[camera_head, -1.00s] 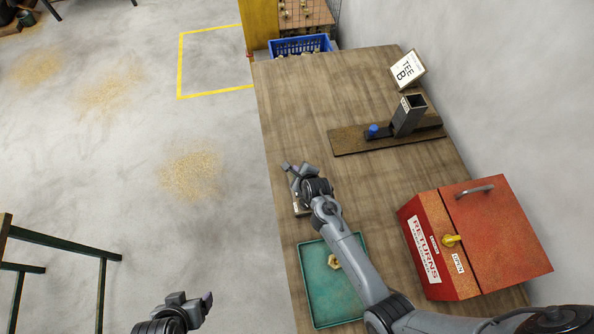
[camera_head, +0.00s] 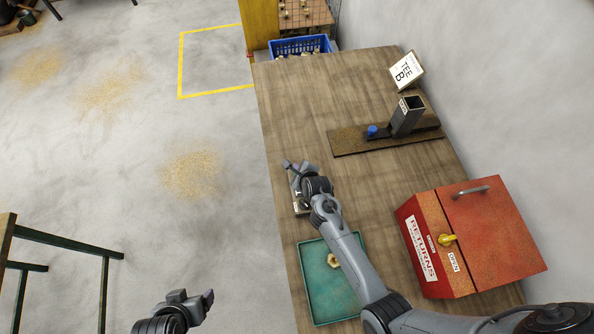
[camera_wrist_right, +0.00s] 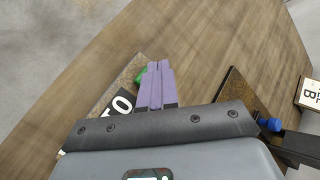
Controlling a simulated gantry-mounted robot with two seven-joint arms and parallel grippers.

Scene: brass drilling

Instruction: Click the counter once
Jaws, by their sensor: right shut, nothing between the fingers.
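A flat block with a black and white label reading "TO" (camera_wrist_right: 122,104) and a green part (camera_wrist_right: 140,75) lies on the bench in the right wrist view; I take it for the counter. My right gripper (camera_wrist_right: 158,72) has its purple fingers together and empty, with the tips over or beside the green part; contact cannot be told. In the head view my right gripper (camera_head: 297,167) is above the bench's left side and covers most of the block, leaving a pale edge (camera_head: 300,209). My left gripper (camera_head: 207,298) hangs over the floor at lower left; its opening is unclear.
A teal tray (camera_head: 312,290) with a brass piece (camera_head: 333,259) lies close below my right arm. A red returns box (camera_head: 490,240) stands at right. A dark fixture board (camera_head: 350,145) with a blue knob (camera_head: 372,131) lies farther back. The bench (camera_head: 300,100) is clear at far left.

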